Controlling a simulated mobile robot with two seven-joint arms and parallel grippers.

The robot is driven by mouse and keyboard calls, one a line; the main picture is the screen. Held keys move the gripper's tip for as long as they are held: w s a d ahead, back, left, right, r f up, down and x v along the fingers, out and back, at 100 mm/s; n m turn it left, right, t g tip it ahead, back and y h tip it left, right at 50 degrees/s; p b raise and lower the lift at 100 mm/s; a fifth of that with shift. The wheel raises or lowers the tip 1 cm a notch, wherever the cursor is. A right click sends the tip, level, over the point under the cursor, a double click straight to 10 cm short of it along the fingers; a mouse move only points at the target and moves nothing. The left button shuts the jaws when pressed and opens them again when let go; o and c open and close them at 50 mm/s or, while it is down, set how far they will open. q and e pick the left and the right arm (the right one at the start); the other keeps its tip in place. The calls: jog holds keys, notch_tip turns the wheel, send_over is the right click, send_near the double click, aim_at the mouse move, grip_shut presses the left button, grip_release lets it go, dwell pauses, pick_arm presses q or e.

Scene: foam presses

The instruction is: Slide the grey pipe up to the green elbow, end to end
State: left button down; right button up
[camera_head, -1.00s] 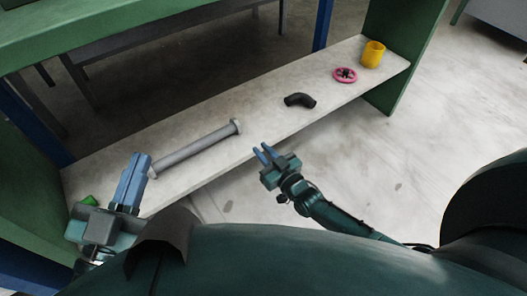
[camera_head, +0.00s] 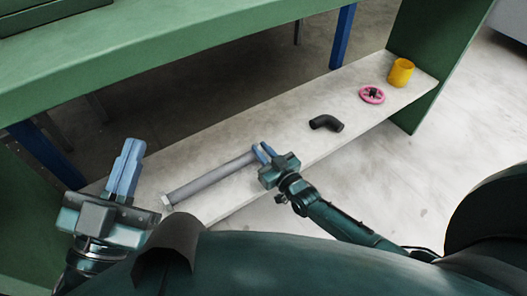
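The grey pipe (camera_head: 208,180) lies slantwise on the pale shelf (camera_head: 290,125), with a flange at its left end. Its right end is partly hidden by my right gripper (camera_head: 264,152). The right gripper's blue fingers are a little apart, with a small gap between them; I cannot tell whether they touch the pipe. My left gripper (camera_head: 128,165) is left of the pipe's left end and apart from it. Its fingers appear side by side, and their gap cannot be judged. The green elbow is not visible now; my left gripper covers that part of the shelf.
A black elbow (camera_head: 325,123), a pink wheel (camera_head: 372,94) and a yellow cup (camera_head: 400,73) stand towards the shelf's right end. A green upright (camera_head: 440,60) closes that end. A green upper surface (camera_head: 180,45) runs above the shelf.

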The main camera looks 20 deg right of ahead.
pick_arm(q)
jog(key=shift+s, duration=0.15)
pick_arm(e)
jog(key=shift+c, duration=0.2)
pick_arm(q)
jog(key=shift+f, duration=0.15)
pick_arm(e)
jog(key=shift+s, duration=0.1)
grip_shut()
pick_arm(q)
jog(key=shift+d, duration=0.1)
jog(key=shift+s, duration=0.1)
